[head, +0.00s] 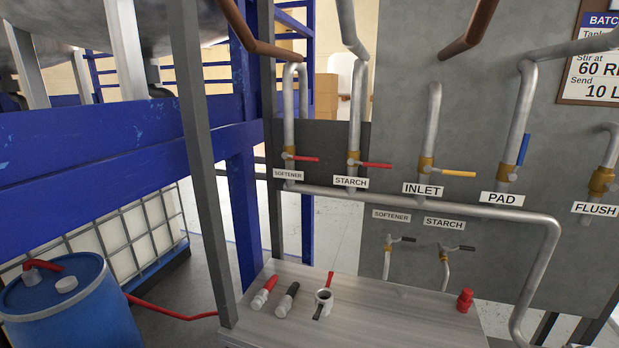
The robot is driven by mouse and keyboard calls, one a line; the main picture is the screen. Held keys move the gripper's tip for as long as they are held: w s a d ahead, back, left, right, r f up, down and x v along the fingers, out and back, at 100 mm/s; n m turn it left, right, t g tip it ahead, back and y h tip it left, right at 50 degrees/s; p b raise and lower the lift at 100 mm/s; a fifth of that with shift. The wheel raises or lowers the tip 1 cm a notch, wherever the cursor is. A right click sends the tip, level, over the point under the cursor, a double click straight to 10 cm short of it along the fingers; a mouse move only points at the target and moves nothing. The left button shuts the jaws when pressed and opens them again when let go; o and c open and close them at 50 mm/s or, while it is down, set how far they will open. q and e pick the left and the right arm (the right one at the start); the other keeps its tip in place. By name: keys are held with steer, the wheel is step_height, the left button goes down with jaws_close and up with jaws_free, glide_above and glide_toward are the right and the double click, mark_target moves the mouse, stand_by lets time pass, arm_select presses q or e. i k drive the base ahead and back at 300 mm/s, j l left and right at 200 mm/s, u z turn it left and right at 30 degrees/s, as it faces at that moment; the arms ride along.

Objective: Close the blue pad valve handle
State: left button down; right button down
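The blue pad valve handle (523,149) is on the right side of the head view. It stands nearly upright, along the grey vertical pipe (516,108) and just to its right. Its brass valve body (507,173) sits directly above the white PAD label (502,199). Nothing hides the handle. Neither of my grippers shows in the head view, so nothing of mine is seen touching the handle.
A yellow INLET handle (459,174) points right, left of the pad valve. Red softener (305,158) and starch (376,165) handles lie level further left. A horizontal pipe (420,206) runs below. The bench (385,315) holds fittings; a blue drum (70,310) stands left.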

mark_target(512, 177)
steer(key=z, duration=1.25)
steer(key=l+u, duration=0.1)
steer(key=l, duration=0.9)
